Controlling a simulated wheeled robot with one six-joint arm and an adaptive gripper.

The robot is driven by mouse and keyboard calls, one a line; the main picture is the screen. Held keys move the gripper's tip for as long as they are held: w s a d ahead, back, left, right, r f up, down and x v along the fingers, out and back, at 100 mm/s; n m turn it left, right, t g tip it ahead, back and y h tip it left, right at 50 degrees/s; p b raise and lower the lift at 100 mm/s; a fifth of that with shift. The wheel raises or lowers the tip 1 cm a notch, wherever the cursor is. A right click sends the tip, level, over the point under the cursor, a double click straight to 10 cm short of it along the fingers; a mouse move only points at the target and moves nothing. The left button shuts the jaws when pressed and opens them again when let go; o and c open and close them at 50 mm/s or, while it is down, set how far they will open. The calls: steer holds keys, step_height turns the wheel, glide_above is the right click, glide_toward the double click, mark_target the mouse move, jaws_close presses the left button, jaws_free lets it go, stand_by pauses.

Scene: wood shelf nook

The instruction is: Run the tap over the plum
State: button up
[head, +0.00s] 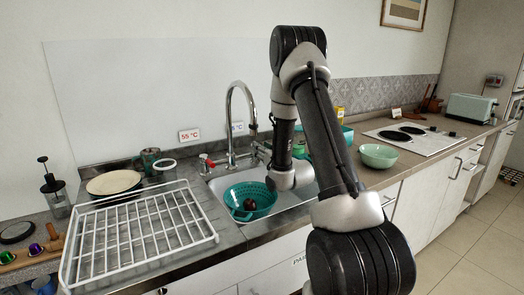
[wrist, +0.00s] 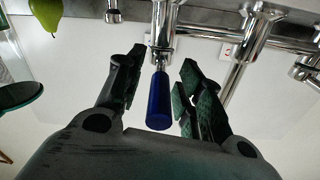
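The plum (head: 249,204) is dark and round and lies in a teal colander (head: 235,190) in the sink (head: 296,196). The chrome tap (head: 231,118) arches over the sink; no water stream shows at its spout. A red-tipped lever (head: 205,160) is at the tap's left. In the wrist view a blue lever (wrist: 159,100) hangs from a chrome fitting. My gripper (wrist: 163,62) is open, with its fingers on either side of the blue lever and visible gaps between. In the head view my arm hides the gripper and the blue lever.
A white dish rack (head: 140,235) stands left of the sink. A sign reading 55 °C (head: 190,135) is behind the tap. A pale green bowl (head: 378,156) and a hob (head: 415,137) are to the right. A green pear (wrist: 46,12) shows in the wrist view.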

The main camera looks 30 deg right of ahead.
jaws_close()
steer(key=shift+w+d+r+n+g+y, duration=0.1)
steer(key=shift+d+n+g+y, duration=0.2)
steer(key=shift+n+y, duration=0.6)
steer(key=shift+w+d+f+n+g+y, duration=0.15)
steer(key=shift+d+n+y, duration=0.3)
steer(key=shift+y, duration=0.8)
steer(key=shift+w+d+r+n+g+y, duration=0.15)
steer(key=shift+d+n+g+y, duration=0.15)
steer(key=shift+n+y, duration=0.6)
steer(key=shift+s, duration=0.1)
steer(key=shift+o, duration=0.8)
jaws_free()
